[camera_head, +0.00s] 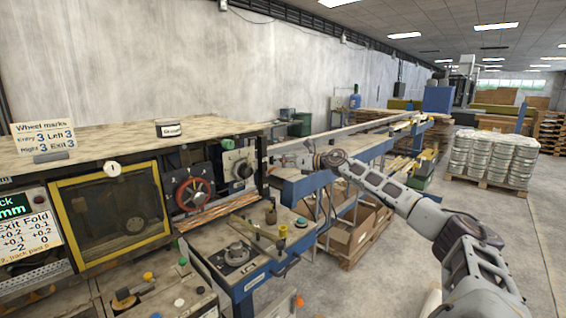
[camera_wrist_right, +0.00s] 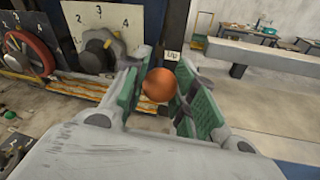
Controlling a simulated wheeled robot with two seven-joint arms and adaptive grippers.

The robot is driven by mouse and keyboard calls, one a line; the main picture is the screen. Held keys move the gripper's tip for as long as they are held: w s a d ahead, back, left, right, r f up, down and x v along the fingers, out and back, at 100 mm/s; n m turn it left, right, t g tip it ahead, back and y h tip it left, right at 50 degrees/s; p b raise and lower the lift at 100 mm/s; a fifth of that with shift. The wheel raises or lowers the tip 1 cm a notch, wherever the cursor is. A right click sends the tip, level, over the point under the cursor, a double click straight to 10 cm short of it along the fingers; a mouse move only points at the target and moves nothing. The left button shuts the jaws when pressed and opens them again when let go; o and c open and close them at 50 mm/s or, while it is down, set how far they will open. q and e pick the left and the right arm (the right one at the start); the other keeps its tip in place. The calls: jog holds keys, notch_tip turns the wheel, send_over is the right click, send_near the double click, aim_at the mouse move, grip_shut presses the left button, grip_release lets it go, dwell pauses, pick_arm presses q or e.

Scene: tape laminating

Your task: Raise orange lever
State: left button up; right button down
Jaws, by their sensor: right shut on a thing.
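The orange lever shows as a round orange knob (camera_wrist_right: 160,85) in the right wrist view. It sits between the green-padded fingers of my right gripper (camera_wrist_right: 158,98), which are shut on it. A small "Up" label (camera_wrist_right: 172,57) is just behind and above the knob. In the head view my right gripper (camera_head: 281,160) is at the right end of the machine, beside the dial plate; the knob cannot be made out there. The lever's shaft is hidden in both views. My left gripper is not in view.
The machine front has a red handwheel (camera_head: 193,194), a grey dial (camera_head: 243,170) and a yellow-framed window (camera_head: 110,215). A lower bench with small knobs (camera_head: 237,254) stands in front. A long blue-framed table (camera_head: 350,150) runs behind; open floor lies to the right.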

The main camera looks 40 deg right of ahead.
jog(key=c, duration=1.3)
grip_release()
jog(key=shift+d+r, duration=0.1)
jog(key=shift+r, duration=0.15)
jog(key=shift+c, duration=0.2)
jog(key=shift+o, duration=1.2)
jog(key=shift+f, duration=0.15)
jog(key=shift+r, duration=4.95)
